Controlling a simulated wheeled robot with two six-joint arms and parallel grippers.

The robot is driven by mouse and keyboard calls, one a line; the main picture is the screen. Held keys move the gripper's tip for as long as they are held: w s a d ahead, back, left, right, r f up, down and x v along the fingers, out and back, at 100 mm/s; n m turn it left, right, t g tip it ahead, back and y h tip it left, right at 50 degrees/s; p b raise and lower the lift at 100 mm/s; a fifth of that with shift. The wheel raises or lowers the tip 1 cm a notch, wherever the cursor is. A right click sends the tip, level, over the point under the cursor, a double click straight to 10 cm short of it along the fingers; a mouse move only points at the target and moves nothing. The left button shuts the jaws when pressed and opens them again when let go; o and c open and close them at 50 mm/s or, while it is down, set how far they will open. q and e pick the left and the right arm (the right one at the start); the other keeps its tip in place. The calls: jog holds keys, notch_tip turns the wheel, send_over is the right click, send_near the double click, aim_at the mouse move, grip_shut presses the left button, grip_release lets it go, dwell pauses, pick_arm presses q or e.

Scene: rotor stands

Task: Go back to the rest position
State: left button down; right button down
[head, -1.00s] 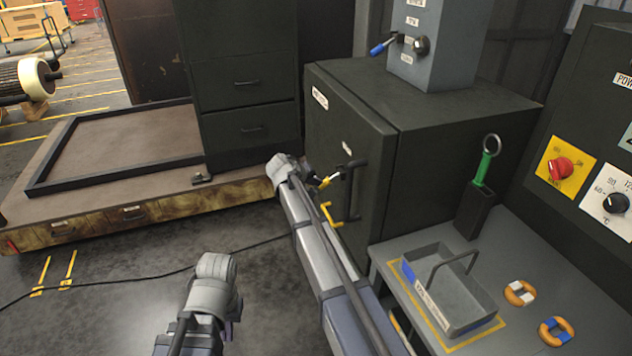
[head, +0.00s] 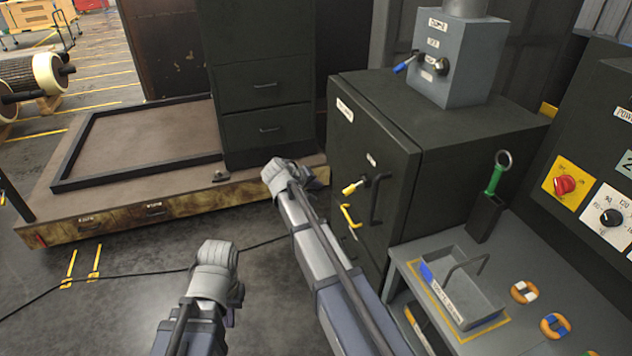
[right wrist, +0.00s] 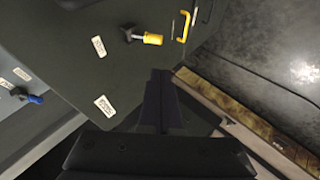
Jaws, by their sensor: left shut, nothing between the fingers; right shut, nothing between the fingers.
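My right arm reaches up the middle of the head view, and its gripper (head: 300,174) is left of the dark cabinet (head: 375,135), apart from its handles. In the right wrist view its dark fingers (right wrist: 162,88) are together with nothing between them, in front of the cabinet door (right wrist: 75,65). My left gripper (head: 217,268) is low over the floor at the lower left, empty and shut; its fingertips are mostly hidden by the wrist.
A grey tray (head: 460,290) and a green-handled tool (head: 494,178) are on the bench at right. A low wooden platform (head: 110,225) stands behind.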

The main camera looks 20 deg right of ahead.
jog(key=shift+d, duration=0.1)
dwell(0.3)
jog(key=s+a+f+n+g+y+b, duration=0.1)
jog(key=s+a+f, duration=0.3)
jog(key=s, duration=0.6)
jog(key=s+a+f+g+y+b, duration=0.2)
jog(key=s+a+f+g+y, duration=0.1)
jog(key=s+a, duration=0.6)
jog(key=s+a+f+n+g+y+b, duration=0.1)
jog(key=s+a+f, duration=0.4)
jog(key=s, duration=0.8)
jog(key=shift+a+n+g+y+b, duration=0.3)
jog(key=shift+a+g+y+b, duration=0.1)
jog(key=shift+a+y, duration=0.5)
jog(key=shift+a, duration=0.1)
